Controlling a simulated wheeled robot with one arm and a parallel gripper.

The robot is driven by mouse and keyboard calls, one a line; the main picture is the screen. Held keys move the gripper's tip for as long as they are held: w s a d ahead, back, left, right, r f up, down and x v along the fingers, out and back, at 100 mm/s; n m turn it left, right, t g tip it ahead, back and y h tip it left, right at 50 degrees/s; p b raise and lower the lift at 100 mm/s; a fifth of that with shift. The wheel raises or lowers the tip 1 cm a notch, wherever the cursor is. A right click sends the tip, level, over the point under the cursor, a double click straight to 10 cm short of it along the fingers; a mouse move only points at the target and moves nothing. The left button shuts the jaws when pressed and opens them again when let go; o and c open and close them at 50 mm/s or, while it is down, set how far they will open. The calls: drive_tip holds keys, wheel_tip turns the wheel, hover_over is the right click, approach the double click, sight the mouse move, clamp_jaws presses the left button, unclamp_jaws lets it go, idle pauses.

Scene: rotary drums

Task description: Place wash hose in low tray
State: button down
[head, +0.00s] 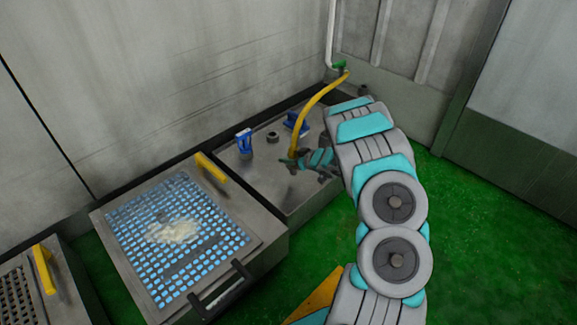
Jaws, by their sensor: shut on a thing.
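The yellow wash hose (318,96) runs from a green fitting at the wall, arcs down and ends at my gripper (291,162). My gripper is shut on the lower end of the hose, over a grey metal tray-like surface (262,187) with a dark raised back edge. This may be the low tray; I cannot be sure. A dark spot shows on the surface just below the gripper. Whether the hose end touches the surface is hard to tell. The fingers partly hide the hose end.
A blue-handled item (244,143), a small dark round part (272,137) and another blue item (297,124) stand on the same surface. Green floor is open at right.

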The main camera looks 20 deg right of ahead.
drive_tip(key=shift+w+f+b, duration=0.1)
drive_tip(key=shift+f+b, duration=0.4)
drive_tip(key=shift+f, duration=1.2)
drive_tip(key=shift+f, duration=0.1)
drive_tip(key=shift+c, duration=2.4)
unclamp_jaws()
